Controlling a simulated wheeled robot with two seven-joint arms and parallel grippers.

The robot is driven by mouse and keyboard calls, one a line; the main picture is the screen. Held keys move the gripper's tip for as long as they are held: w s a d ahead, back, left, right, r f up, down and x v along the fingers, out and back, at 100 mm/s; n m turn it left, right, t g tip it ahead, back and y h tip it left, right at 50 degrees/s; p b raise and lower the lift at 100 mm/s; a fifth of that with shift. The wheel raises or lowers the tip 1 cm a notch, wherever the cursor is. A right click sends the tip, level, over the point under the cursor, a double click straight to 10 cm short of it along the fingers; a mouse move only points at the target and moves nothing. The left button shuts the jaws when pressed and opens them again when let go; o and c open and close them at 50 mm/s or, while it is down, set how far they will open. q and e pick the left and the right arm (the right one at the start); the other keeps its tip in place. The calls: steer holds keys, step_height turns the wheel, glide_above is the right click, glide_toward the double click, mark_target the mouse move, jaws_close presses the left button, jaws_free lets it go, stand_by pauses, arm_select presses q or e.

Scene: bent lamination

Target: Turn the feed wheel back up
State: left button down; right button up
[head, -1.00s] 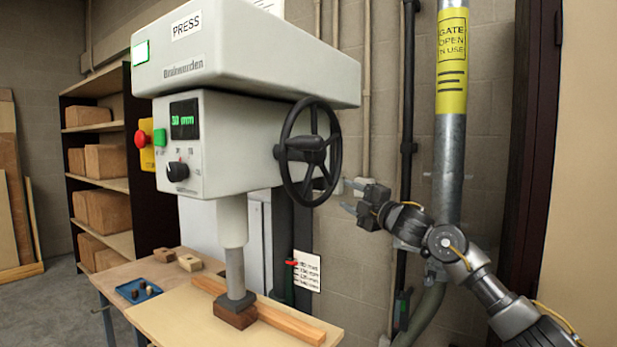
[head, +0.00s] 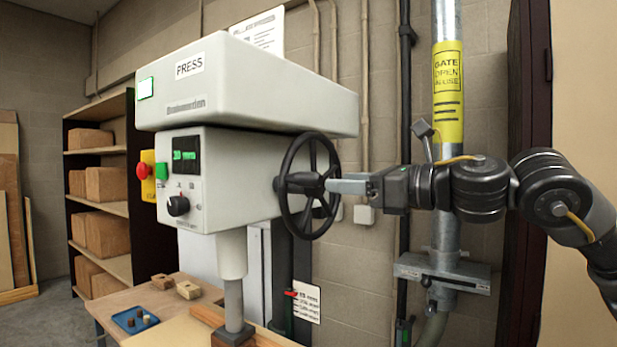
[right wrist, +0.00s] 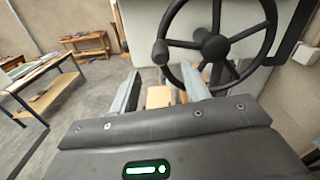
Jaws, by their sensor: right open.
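The black spoked feed wheel (head: 303,184) is on the right side of the grey-white press (head: 255,90). It fills the upper right of the right wrist view (right wrist: 212,45), with a round knob (right wrist: 160,52) on its left rim. My right gripper (head: 332,186) points left at hub height, its fingertips overlapping the wheel in the head view. In the right wrist view its two fingers (right wrist: 162,82) are apart, with nothing gripped and the knob just beyond the gap. Contact cannot be told. The press ram (head: 233,295) is down against a dark block (head: 233,336). My left gripper is out of view.
A galvanized post (head: 447,140) with a yellow sign stands behind my right arm. Pipes run up the wall behind the wheel. A worktable (head: 110,292) holds a blue tray (head: 134,320) and small wooden blocks. Shelves (head: 100,207) with boxes stand at the left.

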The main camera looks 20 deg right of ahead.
mark_target(321, 182)
steer(key=p+x, duration=0.2)
steer(key=x, duration=0.5)
steer(key=shift+w+a, duration=0.15)
steer(key=shift+w, duration=0.1)
steer(key=shift+w+a+p, duration=0.3)
steer(key=shift+w+p, duration=0.05)
steer(key=shift+w, duration=0.1)
jaws_close()
